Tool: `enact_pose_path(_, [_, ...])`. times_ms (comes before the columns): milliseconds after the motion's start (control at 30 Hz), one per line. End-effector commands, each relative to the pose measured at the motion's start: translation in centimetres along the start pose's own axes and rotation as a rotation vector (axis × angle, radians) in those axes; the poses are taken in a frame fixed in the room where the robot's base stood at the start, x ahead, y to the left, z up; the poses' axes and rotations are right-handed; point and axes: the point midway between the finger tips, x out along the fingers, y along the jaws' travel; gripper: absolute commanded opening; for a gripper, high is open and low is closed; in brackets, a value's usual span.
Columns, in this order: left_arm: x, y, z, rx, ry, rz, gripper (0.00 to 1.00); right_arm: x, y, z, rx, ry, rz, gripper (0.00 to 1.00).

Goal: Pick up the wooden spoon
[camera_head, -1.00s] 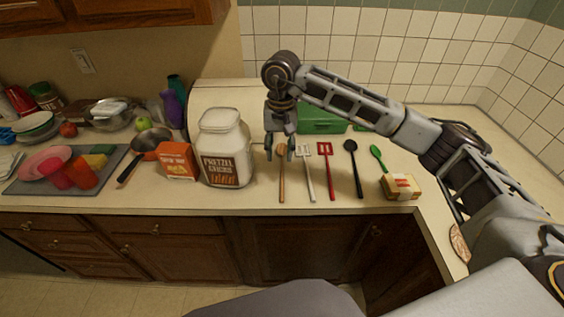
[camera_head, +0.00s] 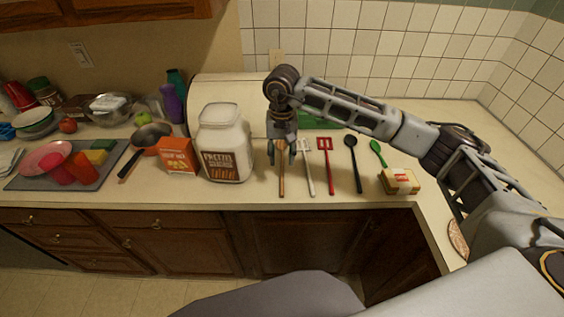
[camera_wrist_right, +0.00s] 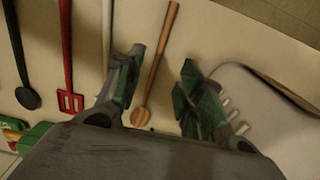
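The wooden spoon (camera_head: 281,184) lies on the counter in front of the bread box, its handle pointing toward the front edge. In the head view its head end is hidden behind my right gripper (camera_head: 281,153). In the right wrist view the whole visible spoon (camera_wrist_right: 155,72) runs between the two fingers of my right gripper (camera_wrist_right: 158,78), bowl end closest to the palm. The fingers are apart, one on each side of the spoon, and no contact shows. I cannot tell their exact height above it. My left gripper is out of view.
Right of the spoon lie a white slotted spatula (camera_head: 306,170), a red spatula (camera_head: 327,165), a black spoon (camera_head: 354,165) and a green spoon (camera_head: 378,153). A pretzel jar (camera_head: 223,145) stands close on the left.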

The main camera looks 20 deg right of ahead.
Motion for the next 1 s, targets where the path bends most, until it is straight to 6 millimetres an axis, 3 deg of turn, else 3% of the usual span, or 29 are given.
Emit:
enact_pose_path(300, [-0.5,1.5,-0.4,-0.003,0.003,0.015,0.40,3.4,0.0,0.0,0.001,-0.001,0.001,0.38])
enact_pose_path(533, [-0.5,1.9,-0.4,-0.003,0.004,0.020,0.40,3.8,0.0,0.0,0.000,0.000,0.000,0.38])
enact_pose_path(767, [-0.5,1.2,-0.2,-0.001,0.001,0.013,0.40,3.9,0.0,0.0,0.000,0.000,0.001,0.38])
enact_pose_path(1000, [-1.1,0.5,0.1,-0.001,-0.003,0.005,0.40,5.2,0.0,-0.1,0.001,-0.003,0.001,0.38])
